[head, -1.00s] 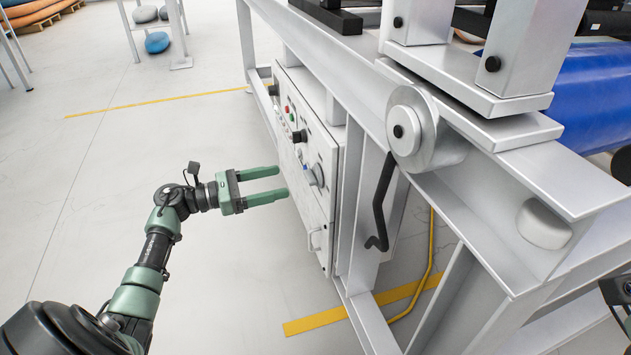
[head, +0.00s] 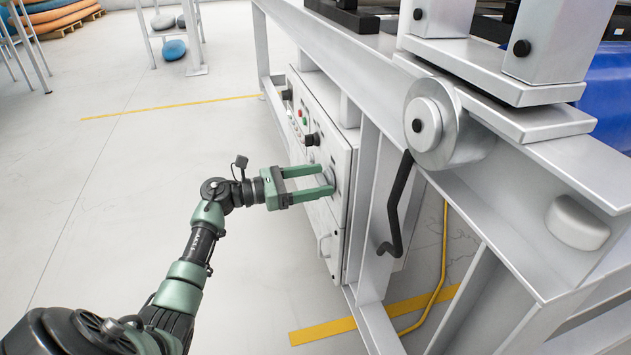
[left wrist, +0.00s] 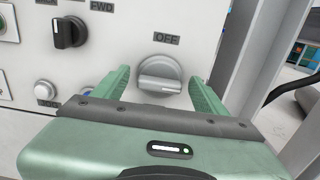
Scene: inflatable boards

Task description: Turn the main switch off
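The main switch (left wrist: 159,76) is a grey rotary knob below an "OFF" label (left wrist: 166,38) on the white control panel (head: 338,205). In the left wrist view it sits between the two green fingers of my left gripper (left wrist: 160,90), with a gap on each side. In the head view my left gripper (head: 329,180) reaches the panel, and its fingers mostly hide the knob. The gripper is open and holds nothing. I cannot tell whether the fingertips touch the panel. My right gripper is not clearly in view.
A black FWD knob (left wrist: 70,32) and a white button (left wrist: 45,90) are left of the switch. The panel hangs under a grey metal frame (head: 480,222) with a black crank handle (head: 395,205).

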